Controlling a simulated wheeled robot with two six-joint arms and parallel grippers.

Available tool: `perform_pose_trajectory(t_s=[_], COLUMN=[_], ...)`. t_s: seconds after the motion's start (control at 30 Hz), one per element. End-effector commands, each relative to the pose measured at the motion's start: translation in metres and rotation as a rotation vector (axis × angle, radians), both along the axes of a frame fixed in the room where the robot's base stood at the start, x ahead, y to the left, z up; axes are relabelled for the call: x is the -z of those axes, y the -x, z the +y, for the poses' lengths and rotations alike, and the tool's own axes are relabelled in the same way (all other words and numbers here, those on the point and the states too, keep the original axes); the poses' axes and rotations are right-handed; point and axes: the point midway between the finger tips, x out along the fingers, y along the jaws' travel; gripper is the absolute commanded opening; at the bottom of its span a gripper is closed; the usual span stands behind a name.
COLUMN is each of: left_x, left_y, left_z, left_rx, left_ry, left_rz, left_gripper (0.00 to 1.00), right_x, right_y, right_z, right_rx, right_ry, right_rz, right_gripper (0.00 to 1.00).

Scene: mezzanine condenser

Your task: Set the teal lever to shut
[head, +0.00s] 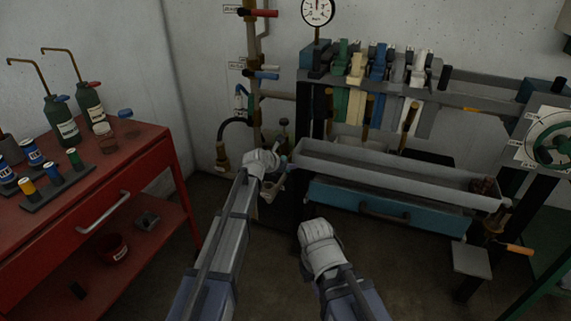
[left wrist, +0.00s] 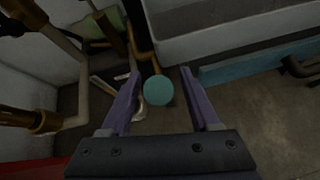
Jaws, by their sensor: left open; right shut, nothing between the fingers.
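A round teal knob (left wrist: 158,90), apparently the end of the teal lever, shows in the left wrist view. It lies between the spread fingers of my left gripper (left wrist: 158,92), with a gap on each side. How far beyond the fingertips it lies I cannot tell, and most of the lever is hidden. In the head view my left gripper (head: 277,163) reaches to the pipework left of the long trough; its wrist hides much of that spot. My right gripper (head: 316,229) is low in front of the blue drawer, empty; its fingers are mostly hidden behind its white wrist.
The wall pipe carries a red-handled valve (head: 262,13) and a blue-handled valve (head: 264,75). A grey trough (head: 390,172) stands above a blue drawer (head: 385,208). A red cart (head: 140,165) is at left, a green handwheel (head: 552,146) at right. Floor between is clear.

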Motion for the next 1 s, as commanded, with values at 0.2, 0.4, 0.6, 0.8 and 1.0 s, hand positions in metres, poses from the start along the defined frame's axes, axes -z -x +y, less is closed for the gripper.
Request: perform_pose_trajectory(t_s=[0.2,0.4,0.6,0.8,1.0], left_x=[-0.005,-0.022,-0.042,-0.046,-0.045], left_y=[0.006,0.026,0.050,0.059,0.058], left_z=[0.003,0.011,0.022,0.027,0.027], left_rx=[0.000,-0.001,-0.001,0.000,0.000], left_ry=[0.000,-0.001,0.001,0.000,0.000], left_rz=[0.001,0.001,0.000,0.000,0.000], left_gripper=[0.62,0.62,0.62,0.62,0.59], right_x=[-0.006,-0.022,-0.042,-0.046,-0.044], right_y=[0.000,0.000,0.000,0.000,0.000], right_z=[0.000,0.000,0.000,0.000,0.000], right_rx=[0.000,0.000,0.000,0.000,0.000], right_ry=[0.000,0.000,0.000,0.000,0.000], right_rz=[0.000,0.000,0.000,0.000,0.000], right_gripper=[0.00,0.00,0.00,0.00,0.00])
